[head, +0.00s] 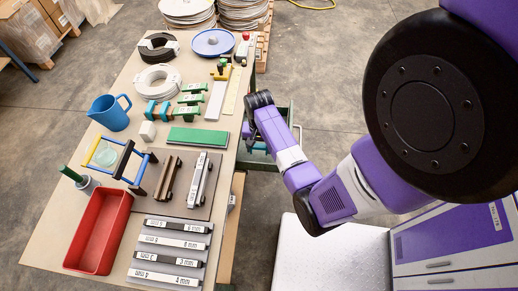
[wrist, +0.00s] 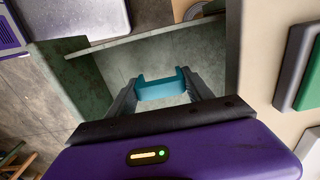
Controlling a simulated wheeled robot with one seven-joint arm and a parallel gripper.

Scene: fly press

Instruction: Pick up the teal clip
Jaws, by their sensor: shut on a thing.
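My gripper (wrist: 162,98) is shut on a teal clip (wrist: 162,86), which sits between the two dark fingers in the wrist view. The clip is U-shaped, with its two ends raised beside the fingertips. In the head view my gripper (head: 248,132) is at the right edge of the table, and the held clip cannot be made out there. Other teal pieces (head: 152,110) stand on the table, left of the green blocks.
A green metal tray or cart (head: 294,130) stands beside the table (head: 62,213), below my arm. The table holds a blue jug (head: 109,113), a red bin (head: 98,232), labelled bars (head: 172,243), a green pad (head: 198,138) and white cable coils (head: 154,78).

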